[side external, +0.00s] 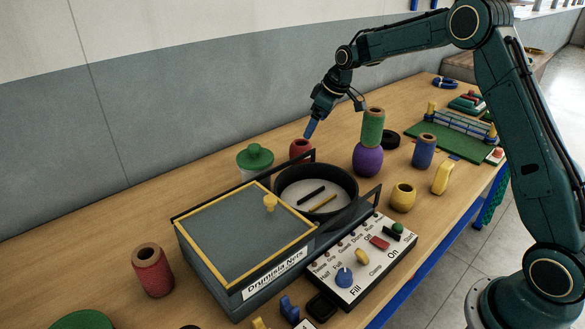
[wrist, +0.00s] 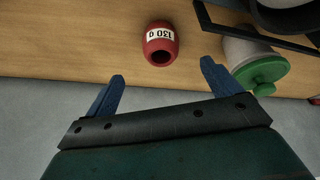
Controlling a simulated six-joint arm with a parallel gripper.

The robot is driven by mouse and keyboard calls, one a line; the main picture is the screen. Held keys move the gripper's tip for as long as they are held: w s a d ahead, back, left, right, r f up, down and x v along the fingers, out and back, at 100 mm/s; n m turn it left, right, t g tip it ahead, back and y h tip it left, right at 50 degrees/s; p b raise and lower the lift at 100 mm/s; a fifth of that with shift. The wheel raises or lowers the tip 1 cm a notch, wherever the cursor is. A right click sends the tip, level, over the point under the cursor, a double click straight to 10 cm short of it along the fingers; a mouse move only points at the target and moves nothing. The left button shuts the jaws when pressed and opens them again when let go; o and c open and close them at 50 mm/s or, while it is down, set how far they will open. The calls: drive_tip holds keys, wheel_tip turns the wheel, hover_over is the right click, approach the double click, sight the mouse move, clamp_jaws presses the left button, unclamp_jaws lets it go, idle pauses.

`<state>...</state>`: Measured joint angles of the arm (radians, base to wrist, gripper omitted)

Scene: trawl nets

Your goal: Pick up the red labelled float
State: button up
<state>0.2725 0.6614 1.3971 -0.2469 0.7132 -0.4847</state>
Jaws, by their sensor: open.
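The red float (wrist: 152,52) has a white label with dark upside-down print and a dark round hole. It lies ahead of my gripper (wrist: 162,70) in the wrist view, apart from both fingers and roughly in line with the gap between them. In the side view the red float (side external: 299,150) stands on the table behind the black round pan, with its label not showing. My gripper (side external: 311,128) is just above it there, pointing down. The two blue fingers are apart with nothing between them.
A green-lidded white jar (side external: 255,159) stands close beside the float, near the right finger in the wrist view (wrist: 262,72). The black pan (side external: 345,203) and a green float (side external: 373,128) on a purple one (side external: 367,160) are nearby. Another red float (side external: 152,272) stands at front left.

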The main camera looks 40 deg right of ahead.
sight(307, 144)
drive_tip(key=shift+x, duration=4.35)
drive_tip(key=shift+x, duration=2.6)
drive_tip(key=shift+c, duration=0.2)
drive_tip(key=c, duration=1)
